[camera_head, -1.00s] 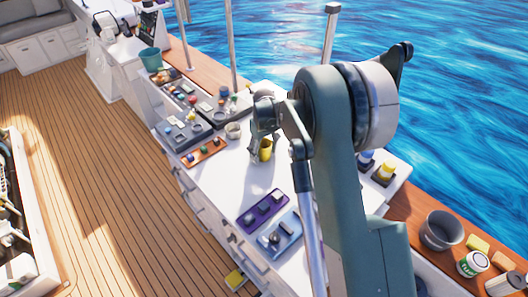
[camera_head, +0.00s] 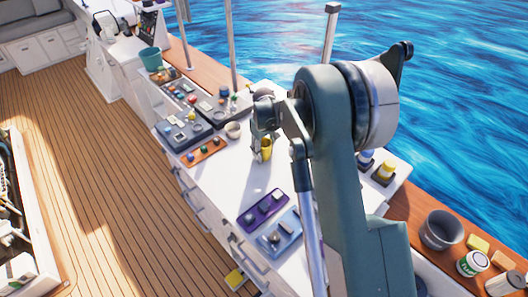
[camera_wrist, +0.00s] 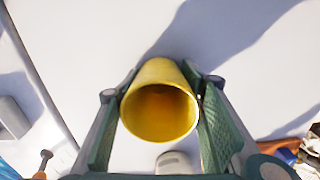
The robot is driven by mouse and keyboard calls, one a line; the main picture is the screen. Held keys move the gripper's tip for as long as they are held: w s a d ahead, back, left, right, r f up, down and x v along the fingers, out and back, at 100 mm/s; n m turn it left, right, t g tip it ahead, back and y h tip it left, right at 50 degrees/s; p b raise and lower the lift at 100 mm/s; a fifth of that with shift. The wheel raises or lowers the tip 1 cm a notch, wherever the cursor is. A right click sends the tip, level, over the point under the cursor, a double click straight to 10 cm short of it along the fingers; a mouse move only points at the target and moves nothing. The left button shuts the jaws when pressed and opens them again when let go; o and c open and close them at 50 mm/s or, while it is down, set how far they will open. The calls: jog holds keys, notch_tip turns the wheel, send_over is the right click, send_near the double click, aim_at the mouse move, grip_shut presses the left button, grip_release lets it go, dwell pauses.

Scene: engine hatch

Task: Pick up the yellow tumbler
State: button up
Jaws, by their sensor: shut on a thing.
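The yellow tumbler (camera_head: 266,151) is between the fingers of my gripper (camera_head: 262,147) over the white counter, in the middle of the head view. In the wrist view the tumbler (camera_wrist: 160,108) shows its open rim and orange-shaded inside toward the camera. The green finger pads of my gripper (camera_wrist: 160,90) press on its left and right sides. My gripper is shut on it. The fingers hide part of the tumbler in the head view, and I cannot clearly see a gap under its base.
A purple tray (camera_head: 263,210) and a light blue tray (camera_head: 279,238) lie toward the near counter edge. A brown tray (camera_head: 203,152), a pale cup (camera_head: 233,130) and grey trays sit farther back. The white counter (camera_head: 225,185) between them is clear.

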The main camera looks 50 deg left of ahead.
jog(key=shift+r, duration=0.1)
notch_tip(320, 180, up, 10)
jog(key=shift+b, duration=0.35)
dwell(0.3)
jog(key=shift+d, duration=0.15)
dwell(0.4)
